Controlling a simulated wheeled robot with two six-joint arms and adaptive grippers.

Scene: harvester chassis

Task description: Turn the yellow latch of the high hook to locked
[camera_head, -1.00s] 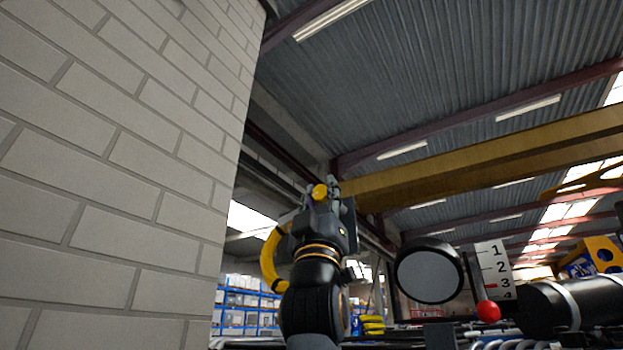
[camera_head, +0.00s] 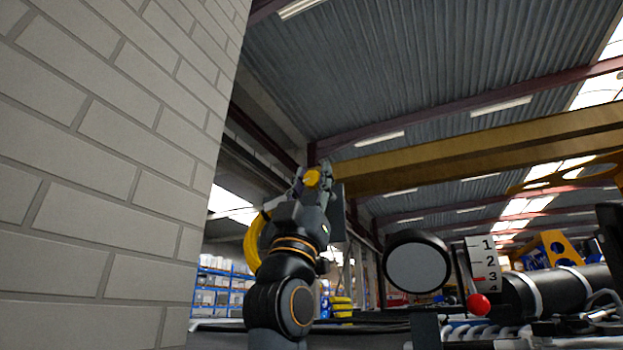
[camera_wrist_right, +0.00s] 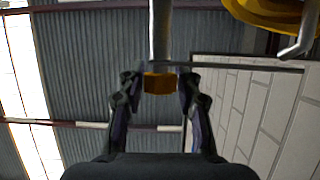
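The yellow latch (camera_head: 312,177) shows as a small knob at the top of my right arm in the head view. In the right wrist view the yellow latch (camera_wrist_right: 158,83) is a short block at the end of a grey metal rod. My right gripper (camera_head: 314,174) is raised in front of it. In the wrist view the fingers of my right gripper (camera_wrist_right: 158,88) stand apart on both sides of the latch, with what look like narrow gaps. The high hook's body cannot be made out clearly. My left gripper is out of view.
A pale brick wall (camera_head: 90,190) fills the left, close to my right arm. A round mirror-like disc (camera_head: 418,266), a numbered gauge (camera_head: 483,265) with a red ball (camera_head: 479,305), and a black cylinder (camera_head: 550,292) stand to the right. A yellow part (camera_wrist_right: 268,12) and bent rod show in the wrist view.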

